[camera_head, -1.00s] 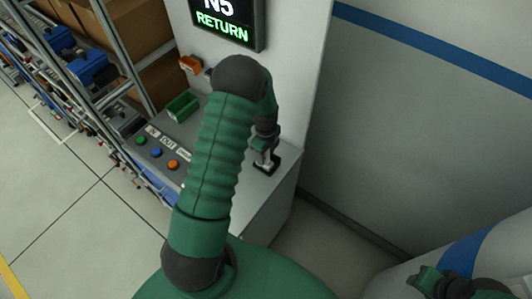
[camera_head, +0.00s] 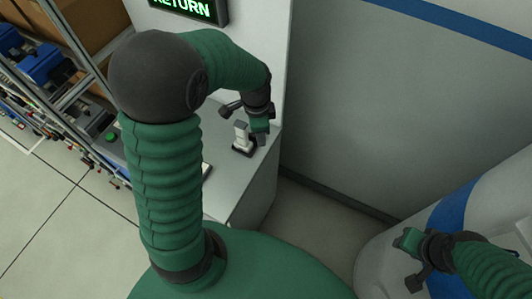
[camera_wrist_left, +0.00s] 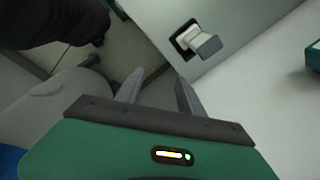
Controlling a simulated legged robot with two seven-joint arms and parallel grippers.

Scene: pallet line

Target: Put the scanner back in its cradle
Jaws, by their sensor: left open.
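The scanner (camera_head: 241,130), a pale upright block, stands in its dark square cradle (camera_head: 243,150) near the right end of the grey counter. In the left wrist view the scanner (camera_wrist_left: 204,45) rises from the dark cradle rim (camera_wrist_left: 181,36), up and right of the fingertips. My left gripper (camera_head: 257,139) is open and empty, just right of the scanner. Its two fingers show apart in the left wrist view (camera_wrist_left: 160,78), with a gap to the scanner. My right gripper (camera_head: 405,242) is at the lower right, far from the counter; its fingers are not clear.
A lit RETURN screen (camera_head: 185,6) hangs on the pale panel behind the counter (camera_head: 245,183). A green button (camera_head: 112,136) shows beside my left arm, which hides much of the counter. Racks with boxes (camera_head: 95,20) stand at left. Open floor (camera_head: 310,215) lies right of the counter.

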